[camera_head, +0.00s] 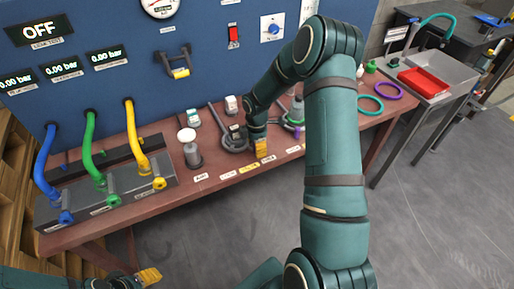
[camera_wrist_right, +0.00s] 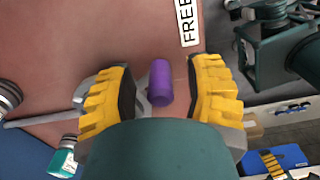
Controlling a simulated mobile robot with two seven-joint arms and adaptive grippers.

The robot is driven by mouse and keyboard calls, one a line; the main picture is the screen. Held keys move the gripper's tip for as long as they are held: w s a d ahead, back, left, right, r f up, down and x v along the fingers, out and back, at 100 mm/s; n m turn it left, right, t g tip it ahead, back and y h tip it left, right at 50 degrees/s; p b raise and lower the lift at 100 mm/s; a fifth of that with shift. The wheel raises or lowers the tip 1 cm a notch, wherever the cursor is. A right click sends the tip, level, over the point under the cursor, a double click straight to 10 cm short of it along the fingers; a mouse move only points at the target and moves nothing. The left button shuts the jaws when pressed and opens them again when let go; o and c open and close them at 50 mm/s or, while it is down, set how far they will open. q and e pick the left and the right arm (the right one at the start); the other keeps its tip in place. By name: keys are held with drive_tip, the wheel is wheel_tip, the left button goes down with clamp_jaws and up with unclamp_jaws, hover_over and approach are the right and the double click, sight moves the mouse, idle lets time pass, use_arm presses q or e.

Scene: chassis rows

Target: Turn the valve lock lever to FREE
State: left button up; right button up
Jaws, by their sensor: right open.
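A purple cylindrical knob (camera_wrist_right: 160,82), apparently the handle of the valve lock lever, sits between the finger pads of my right gripper (camera_wrist_right: 162,88) in the right wrist view. The pads stand apart with a gap on both sides of the knob. A white FREE label (camera_wrist_right: 187,22) lies on the bench just beyond it. A thin grey rod (camera_wrist_right: 40,119) runs in from the left towards the gripper. In the head view my right gripper (camera_head: 261,148) is low over the bench's front part and hides what is under it. Part of my left gripper (camera_head: 148,276) shows at the bottom left.
The brown bench (camera_head: 150,215) carries blue, green and yellow hoses (camera_head: 90,150) at the left and a dark round fixture (camera_head: 235,140) beside my right gripper. Purple and teal rings (camera_head: 389,90) lie at the right. A blue panel (camera_head: 120,30) stands behind.

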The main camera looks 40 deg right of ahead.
wheel_tip(320, 180, up, 11)
drive_tip(key=shift+d, duration=0.1)
idle(0.3)
idle(0.4)
